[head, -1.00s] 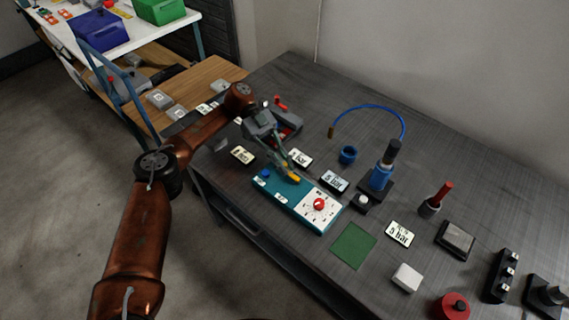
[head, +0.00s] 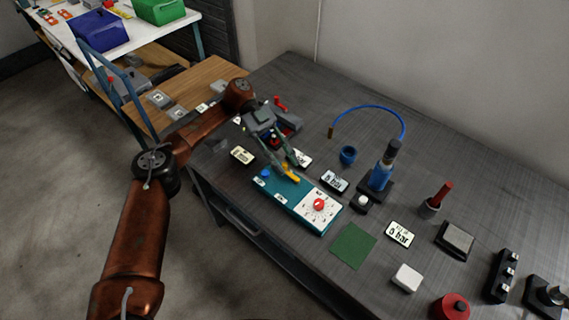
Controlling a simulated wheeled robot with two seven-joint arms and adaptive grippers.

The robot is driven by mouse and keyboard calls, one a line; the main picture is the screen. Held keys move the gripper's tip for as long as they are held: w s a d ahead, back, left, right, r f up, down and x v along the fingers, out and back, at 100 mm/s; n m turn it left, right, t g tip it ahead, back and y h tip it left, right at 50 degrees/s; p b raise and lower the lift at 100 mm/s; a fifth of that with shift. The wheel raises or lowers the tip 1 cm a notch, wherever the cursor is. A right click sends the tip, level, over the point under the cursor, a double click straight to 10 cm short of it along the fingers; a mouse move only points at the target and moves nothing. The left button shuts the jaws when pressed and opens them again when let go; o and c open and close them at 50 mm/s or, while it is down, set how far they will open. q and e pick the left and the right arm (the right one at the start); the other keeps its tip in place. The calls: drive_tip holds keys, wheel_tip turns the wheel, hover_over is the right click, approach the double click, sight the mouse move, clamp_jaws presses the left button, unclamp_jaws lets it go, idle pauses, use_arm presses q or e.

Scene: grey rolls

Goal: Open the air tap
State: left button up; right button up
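A teal box (head: 284,203) lies on the grey bench. It has a blue knob (head: 265,173) at its left end, a yellow lever-like piece (head: 291,176) on its far edge and a red dial (head: 319,204) on a white plate. Which part is the air tap is not marked legibly; the yellow piece looks most like a tap handle. My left gripper (head: 288,165) points down just behind the box, its fingers apart, with the tips close to the yellow piece. I cannot tell whether they touch it. My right gripper is out of view.
A red-handled grey device (head: 289,120) stands behind my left gripper. A green mat (head: 353,246) is in front.

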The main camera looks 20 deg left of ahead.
sight(285, 164)
use_arm(q)
wheel_tip(285, 164, up, 8)
drive_tip(key=shift+r, duration=0.15)
drive_tip(key=shift+r, duration=0.1)
idle(0.5)
